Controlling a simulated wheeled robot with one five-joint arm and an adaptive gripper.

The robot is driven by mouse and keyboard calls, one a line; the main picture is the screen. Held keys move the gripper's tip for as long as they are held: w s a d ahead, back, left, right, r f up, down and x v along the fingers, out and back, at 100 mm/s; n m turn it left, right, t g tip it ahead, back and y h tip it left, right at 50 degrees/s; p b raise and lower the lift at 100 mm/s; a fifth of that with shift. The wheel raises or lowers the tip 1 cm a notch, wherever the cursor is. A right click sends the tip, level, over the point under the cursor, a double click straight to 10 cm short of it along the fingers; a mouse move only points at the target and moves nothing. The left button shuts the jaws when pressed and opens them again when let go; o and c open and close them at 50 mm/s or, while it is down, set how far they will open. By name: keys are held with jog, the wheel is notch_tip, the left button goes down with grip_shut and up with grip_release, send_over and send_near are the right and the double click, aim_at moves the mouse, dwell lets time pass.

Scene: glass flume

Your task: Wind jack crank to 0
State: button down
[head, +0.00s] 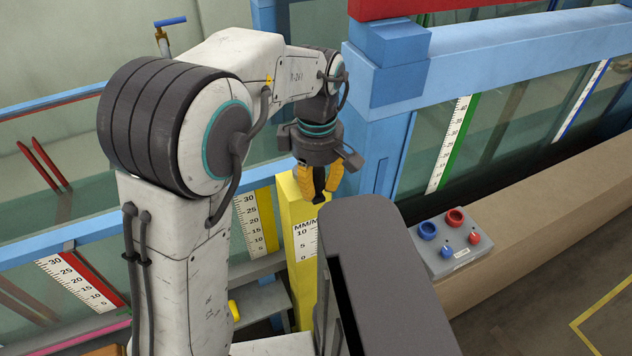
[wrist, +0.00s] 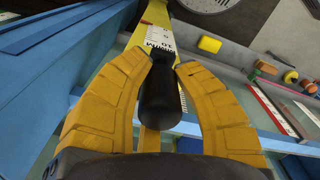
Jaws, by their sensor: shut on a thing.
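The jack crank shows as a black rounded handle (wrist: 160,100) in the wrist view, between my two yellow fingers. In the head view only a small dark part of this handle (head: 319,184) shows. My gripper (head: 321,186) points down beside the top of a yellow post (head: 294,215) and is shut on the handle; its fingers also show in the wrist view (wrist: 162,75). The post carries a white scale (head: 306,240) marked MM/M, with 10 and 5 readable.
A blue upright (head: 375,150) stands close to the right of my gripper. A grey control box (head: 437,262) with blue and red knobs sits on a tan ledge (head: 530,215) at the right. Glass panels with several scales, one yellow-edged (head: 252,225), stand behind and to the left.

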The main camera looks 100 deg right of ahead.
jog(key=c, duration=0.9)
grip_release()
jog(key=shift+r, duration=0.1)
notch_tip(320, 180, up, 12)
jog(key=shift+f, duration=0.15)
dwell(0.4)
